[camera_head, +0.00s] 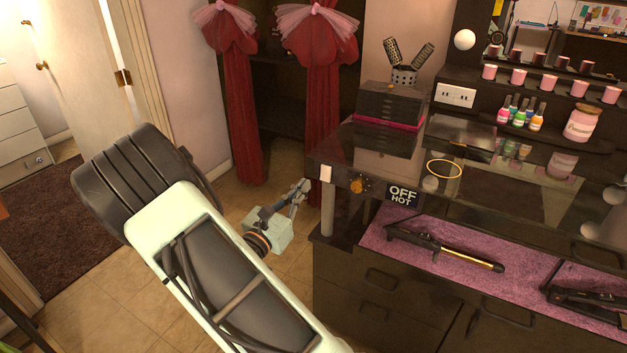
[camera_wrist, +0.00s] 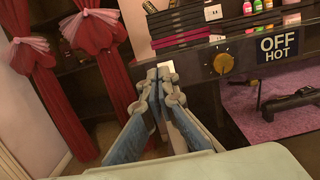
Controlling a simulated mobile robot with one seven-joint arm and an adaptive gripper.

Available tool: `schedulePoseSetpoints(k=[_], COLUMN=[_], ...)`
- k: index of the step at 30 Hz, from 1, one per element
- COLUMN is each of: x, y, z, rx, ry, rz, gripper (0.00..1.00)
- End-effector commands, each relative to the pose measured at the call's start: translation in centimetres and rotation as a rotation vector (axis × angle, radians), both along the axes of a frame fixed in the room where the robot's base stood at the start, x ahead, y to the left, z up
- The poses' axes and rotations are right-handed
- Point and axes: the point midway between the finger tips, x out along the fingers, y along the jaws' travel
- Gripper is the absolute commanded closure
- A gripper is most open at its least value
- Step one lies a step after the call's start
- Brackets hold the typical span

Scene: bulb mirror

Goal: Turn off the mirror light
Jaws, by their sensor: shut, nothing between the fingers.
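The vanity has a white bulb (camera_head: 464,39) beside the mirror (camera_head: 545,40); whether it is lit is hard to tell. On the vanity's front edge, at its left end, is a small white switch plate (camera_head: 325,173). Right of it are an orange-brown knob (camera_head: 358,185) and an "OFF HOT" sign (camera_head: 402,195); the knob (camera_wrist: 221,64) and sign (camera_wrist: 278,46) also show in the wrist view. My gripper (camera_head: 303,186) is shut and empty, just left of the switch plate. In the wrist view my gripper (camera_wrist: 164,78) largely covers the plate, so contact cannot be told.
A curling iron (camera_head: 440,247) lies on the pink mat (camera_head: 400,262) below the top. Black drawers (camera_head: 390,105), nail polish bottles (camera_head: 520,114) and a yellow ring (camera_head: 444,169) are on the vanity. Red curtains (camera_head: 325,110) hang behind.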

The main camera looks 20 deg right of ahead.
Motion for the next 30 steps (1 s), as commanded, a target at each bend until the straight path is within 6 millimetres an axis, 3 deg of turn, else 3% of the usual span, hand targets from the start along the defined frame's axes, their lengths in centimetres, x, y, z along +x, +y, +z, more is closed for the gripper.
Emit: schedulePoseSetpoints(k=[3, 9, 30], x=[-1.4, -2.8, -2.7], y=[1.9, 3.7, 3.9], z=[0.3, 0.6, 1.1], rx=[0.001, 0.001, 0.052], ry=[0.001, -0.001, -0.036], rz=[0.003, 0.000, -0.021], gripper=[1.00, 1.00, 1.00])
